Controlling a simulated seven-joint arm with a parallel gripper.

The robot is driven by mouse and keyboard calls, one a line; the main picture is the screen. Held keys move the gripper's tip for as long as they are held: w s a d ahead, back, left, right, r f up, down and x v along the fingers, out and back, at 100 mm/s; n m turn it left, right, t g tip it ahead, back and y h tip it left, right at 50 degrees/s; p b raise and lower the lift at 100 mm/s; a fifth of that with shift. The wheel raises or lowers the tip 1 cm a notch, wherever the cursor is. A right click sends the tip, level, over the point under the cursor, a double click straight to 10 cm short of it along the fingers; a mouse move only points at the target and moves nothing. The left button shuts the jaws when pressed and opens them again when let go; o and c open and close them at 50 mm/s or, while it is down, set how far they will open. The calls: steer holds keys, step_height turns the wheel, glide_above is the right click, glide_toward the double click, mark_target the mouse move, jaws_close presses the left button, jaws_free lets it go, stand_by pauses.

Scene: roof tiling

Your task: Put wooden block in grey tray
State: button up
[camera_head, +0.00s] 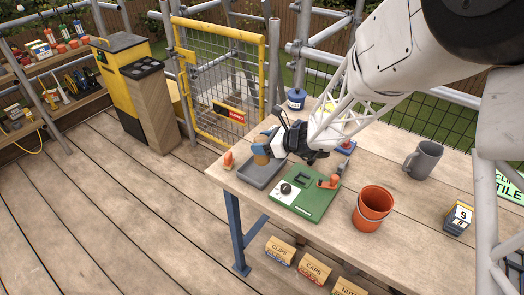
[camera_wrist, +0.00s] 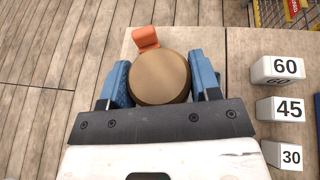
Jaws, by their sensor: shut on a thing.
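The wooden block (camera_wrist: 160,78) shows in the wrist view as a round, flat-topped brown piece between my two blue fingers. In the head view the block (camera_head: 260,154) is partly covered by my gripper (camera_head: 265,143). My gripper is shut on it, one finger on each side. The grey tray (camera_head: 258,178) lies at the left end of the workbench, directly below the block in the head view. I cannot tell whether the block touches the tray floor. In the wrist view the tray is hidden behind the block and my gripper.
An orange object (camera_head: 228,160) stands beside the tray, near the bench's left edge. A green board (camera_head: 313,204) lies close on the right, then an orange bucket (camera_head: 373,208) and a grey mug (camera_head: 423,160). White number blocks (camera_wrist: 280,109) stand right of my gripper.

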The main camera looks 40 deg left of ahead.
steer(key=shift+f, duration=0.1)
steer(key=shift+f, duration=1.65)
steer(key=shift+f, duration=0.15)
steer(key=o, duration=1)
steer(key=shift+d+r, duration=0.15)
steer(key=shift+r, duration=0.1)
steer(key=v, duration=1.1)
steer(key=shift+d, duration=0.3)
